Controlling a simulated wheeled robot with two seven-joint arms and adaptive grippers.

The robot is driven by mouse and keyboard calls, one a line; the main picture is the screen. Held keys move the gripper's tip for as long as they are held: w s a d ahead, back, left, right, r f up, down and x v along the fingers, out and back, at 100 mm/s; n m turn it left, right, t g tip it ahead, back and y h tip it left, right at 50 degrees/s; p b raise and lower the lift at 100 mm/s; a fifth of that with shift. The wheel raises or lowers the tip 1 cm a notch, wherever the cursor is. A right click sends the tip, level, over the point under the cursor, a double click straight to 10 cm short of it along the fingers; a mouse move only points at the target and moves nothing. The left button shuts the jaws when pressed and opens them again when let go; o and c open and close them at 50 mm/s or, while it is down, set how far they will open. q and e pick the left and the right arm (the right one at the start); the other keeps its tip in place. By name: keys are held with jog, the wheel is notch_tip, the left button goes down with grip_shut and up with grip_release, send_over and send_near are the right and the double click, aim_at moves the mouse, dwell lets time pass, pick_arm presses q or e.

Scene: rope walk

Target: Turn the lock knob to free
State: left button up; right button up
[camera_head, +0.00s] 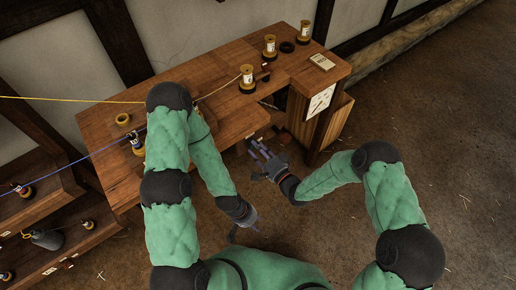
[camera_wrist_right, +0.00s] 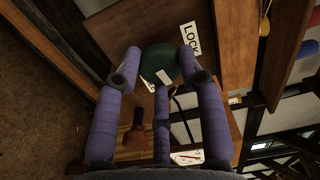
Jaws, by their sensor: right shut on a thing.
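The lock knob (camera_wrist_right: 152,58) is round and dark green with a pale mark on its face, and shows between the fingers in the right wrist view. A white label (camera_wrist_right: 190,38) beside it reads LOCK; another label below the knob is mostly hidden. My right gripper (camera_wrist_right: 160,66) is shut on the knob. In the head view this gripper (camera_head: 257,150) is at the bench's front edge, where I cannot make out the knob. My left gripper (camera_head: 240,226) hangs low in front of the bench, away from it; its fingers are too unclear to judge.
A yellow line (camera_head: 60,99) and a blue line (camera_head: 80,160) run in from the left. Shelves stand at lower left. The floor at right is clear.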

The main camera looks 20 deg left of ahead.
jog(key=m+p, duration=0.1)
jog(key=m, duration=0.5)
dwell(0.7)
jog(key=o, duration=1.2)
jog(key=shift+c, duration=0.2)
jog(key=shift+d, duration=0.1)
jog(key=v, duration=1.1)
jog(key=shift+s+d, duration=0.25)
jog(key=shift+s, duration=0.1)
